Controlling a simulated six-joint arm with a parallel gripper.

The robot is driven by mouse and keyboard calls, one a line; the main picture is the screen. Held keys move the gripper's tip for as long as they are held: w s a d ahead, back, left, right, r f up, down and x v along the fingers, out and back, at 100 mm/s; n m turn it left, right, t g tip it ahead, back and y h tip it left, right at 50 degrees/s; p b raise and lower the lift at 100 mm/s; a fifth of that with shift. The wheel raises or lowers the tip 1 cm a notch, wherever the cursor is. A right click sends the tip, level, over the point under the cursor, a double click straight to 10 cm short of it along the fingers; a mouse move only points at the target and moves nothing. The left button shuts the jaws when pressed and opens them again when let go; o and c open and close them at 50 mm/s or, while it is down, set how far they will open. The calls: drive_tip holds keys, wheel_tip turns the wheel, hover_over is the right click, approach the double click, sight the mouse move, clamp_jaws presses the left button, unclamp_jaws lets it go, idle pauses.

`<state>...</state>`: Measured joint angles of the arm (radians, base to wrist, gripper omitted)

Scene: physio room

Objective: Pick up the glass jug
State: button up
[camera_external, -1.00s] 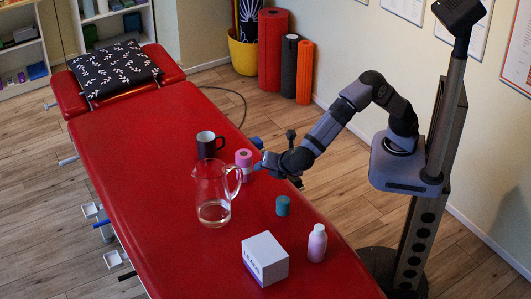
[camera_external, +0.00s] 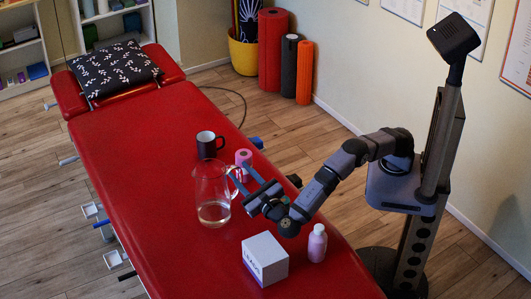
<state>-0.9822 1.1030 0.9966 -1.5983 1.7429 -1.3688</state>
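The clear glass jug (camera_external: 212,194) stands upright on the red treatment table, with a little pale liquid at its bottom and its handle on the right side. My gripper (camera_external: 236,171) reaches in from the right, low over the table. Its two fingers are spread apart and point at the jug's handle, with nothing seen held between them. The fingertips overlap the handle in the picture; I cannot tell whether they touch it or pass around it.
A dark mug (camera_external: 207,145) and a pink roll (camera_external: 243,158) stand just behind the jug. A white box (camera_external: 265,259) and a pink-white bottle (camera_external: 317,243) stand in front. The red table (camera_external: 140,170) is clear to the left.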

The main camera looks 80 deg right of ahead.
drive_tip(key=shift+w+d+r+h, duration=0.1)
drive_tip(key=shift+d+h, duration=0.05)
drive_tip(key=shift+h, duration=0.15)
drive_tip(key=shift+w, duration=0.1)
drive_tip(key=shift+x, duration=2.4)
clamp_jaws()
drive_tip(key=shift+r, duration=0.15)
